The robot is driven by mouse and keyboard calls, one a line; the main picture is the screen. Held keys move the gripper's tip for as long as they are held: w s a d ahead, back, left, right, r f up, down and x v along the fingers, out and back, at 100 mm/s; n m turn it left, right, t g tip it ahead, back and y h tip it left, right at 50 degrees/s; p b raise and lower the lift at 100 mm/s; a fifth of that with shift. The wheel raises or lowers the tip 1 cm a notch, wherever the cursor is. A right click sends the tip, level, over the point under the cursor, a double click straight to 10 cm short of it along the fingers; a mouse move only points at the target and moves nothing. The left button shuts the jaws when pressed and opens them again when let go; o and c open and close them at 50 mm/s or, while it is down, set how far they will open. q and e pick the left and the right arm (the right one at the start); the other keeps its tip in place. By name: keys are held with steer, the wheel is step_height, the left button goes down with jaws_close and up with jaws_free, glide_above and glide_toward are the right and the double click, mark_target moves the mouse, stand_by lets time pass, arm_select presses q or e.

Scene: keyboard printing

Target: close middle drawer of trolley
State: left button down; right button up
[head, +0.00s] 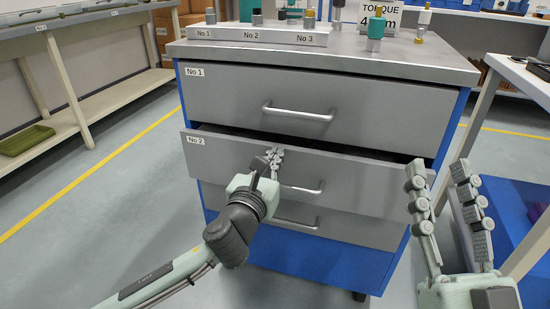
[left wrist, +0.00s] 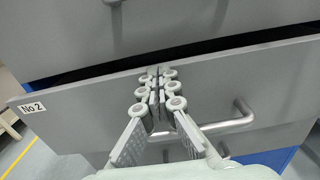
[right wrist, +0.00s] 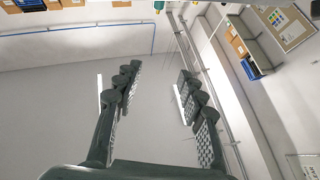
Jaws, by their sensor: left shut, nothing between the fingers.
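The trolley is a blue cabinet with grey drawer fronts and a grey top (head: 440,62). Its middle drawer (head: 225,150), labelled No 2, stands partly out, with a dark gap along its upper edge. The drawer front also shows in the left wrist view (left wrist: 80,105), with its bar handle (left wrist: 225,124). My left gripper (head: 274,155) is shut and empty, its fingertips at the drawer front just left of the handle (head: 302,188). Whether they touch it I cannot tell. My right gripper (head: 438,170) is open and empty, raised to the right of the drawer; it also shows in the right wrist view (right wrist: 160,75).
The top drawer (head: 350,105), labelled No 1, looks closed. A rack (head: 250,37) with several tools stands on the trolley top. A white table (head: 520,80) is close on the right. A long bench (head: 100,100) stands on the left, with open floor between it and the trolley.

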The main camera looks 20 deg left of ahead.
mark_target(280, 145)
steer(key=shift+r, duration=0.1)
arm_select(q)
steer(key=w+p, duration=0.2)
steer(key=w, duration=0.2)
steer(key=shift+w+r, duration=0.1)
steer(key=shift+w, duration=0.3)
steer(key=shift+a, duration=0.1)
arm_select(e)
steer(key=f+g, duration=0.1)
steer(key=w+f+g, duration=0.1)
steer(key=f, duration=0.1)
steer(key=f+g, duration=0.1)
steer(key=shift+w+a+f+h, duration=0.25)
steer(key=shift+a+h, duration=0.1)
steer(key=shift+h, duration=0.05)
arm_select(q)
steer(key=shift+r, duration=0.1)
